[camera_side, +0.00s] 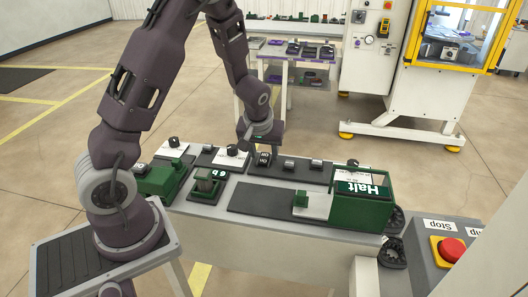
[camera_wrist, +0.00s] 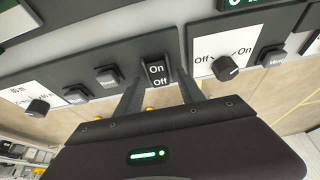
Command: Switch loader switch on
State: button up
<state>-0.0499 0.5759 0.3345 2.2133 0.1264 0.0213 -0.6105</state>
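Which of the two is the loader switch I cannot tell; no loader label is legible. My gripper (camera_wrist: 160,86) is open and empty, with one finger on each side of the rocker switch. I cannot tell whether the fingers touch it. In the side view my gripper (camera_side: 259,146) is low over the back row of controls, by the rocker switch (camera_side: 263,159).
Push buttons (camera_wrist: 108,76) and another knob (camera_wrist: 38,107) lie left of the rocker switch; a further button (camera_wrist: 272,57) lies right. In the side view a green Halt unit (camera_side: 362,206) stands at right and a green block (camera_side: 158,180) at left. A red stop button (camera_side: 452,249) is at far right.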

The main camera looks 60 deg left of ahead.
aim_at(262, 168)
jog(key=v, duration=0.7)
jog(key=s+d+r+m+t+h, duration=0.1)
jog(key=s+d+r+m+h, duration=0.15)
jog(key=s+d+r, duration=0.6)
jog(key=s+d+r+m, duration=0.2)
jog(key=s+r+m, duration=0.1)
jog(key=s, duration=0.3)
jog(key=s+d+r+m+t, duration=0.1)
jog(key=s+d+r+m, duration=0.2)
jog(key=s, duration=0.3)
jog(key=shift+s+d+h, duration=0.2)
jog(key=shift+d+h, duration=0.15)
